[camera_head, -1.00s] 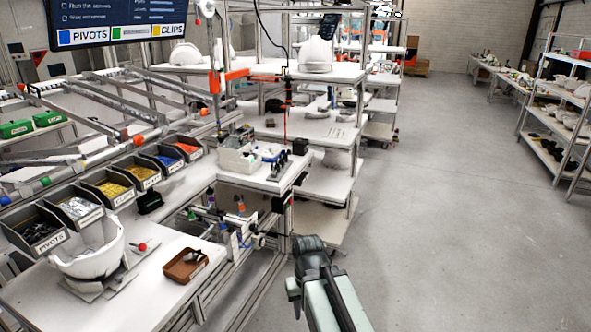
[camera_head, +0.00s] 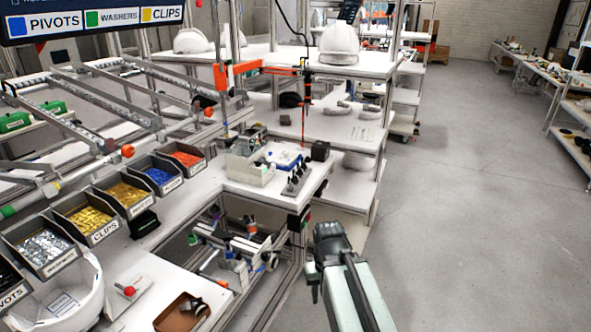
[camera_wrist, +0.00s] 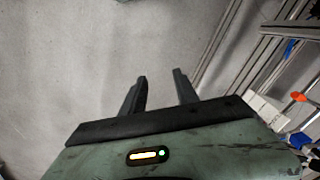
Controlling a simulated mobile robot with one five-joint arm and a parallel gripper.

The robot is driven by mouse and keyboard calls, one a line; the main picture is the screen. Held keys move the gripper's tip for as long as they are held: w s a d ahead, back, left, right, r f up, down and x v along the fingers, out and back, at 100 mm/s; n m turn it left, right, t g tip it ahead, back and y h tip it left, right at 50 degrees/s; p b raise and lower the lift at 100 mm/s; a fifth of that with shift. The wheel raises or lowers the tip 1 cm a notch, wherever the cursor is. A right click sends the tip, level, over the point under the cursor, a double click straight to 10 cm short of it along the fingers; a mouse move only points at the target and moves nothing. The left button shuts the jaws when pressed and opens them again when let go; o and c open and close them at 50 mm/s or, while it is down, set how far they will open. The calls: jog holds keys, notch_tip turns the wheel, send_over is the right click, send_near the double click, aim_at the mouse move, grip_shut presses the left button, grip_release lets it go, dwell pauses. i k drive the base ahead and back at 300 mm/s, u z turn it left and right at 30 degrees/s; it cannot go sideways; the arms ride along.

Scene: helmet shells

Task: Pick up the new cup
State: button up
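I cannot make out a cup in either view. My gripper (camera_wrist: 160,76) shows in the wrist view with its two dark fingers apart and nothing between them. Beyond the fingers is bare grey floor, with metal frame rails at the right. In the head view my arm reaches up from the bottom edge, over the floor to the right of the workbench. Its fingertips are not clear there.
A white helmet (camera_head: 339,44) sits on a shelf behind. The right-hand floor (camera_head: 475,230) is open.

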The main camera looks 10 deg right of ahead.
aim_at(294, 179)
jog(key=z, duration=0.05)
jog(key=i, duration=0.15)
jog(key=u, duration=0.15)
jog(key=k, duration=1)
jog(key=u, duration=0.85)
jog(key=i, duration=0.95)
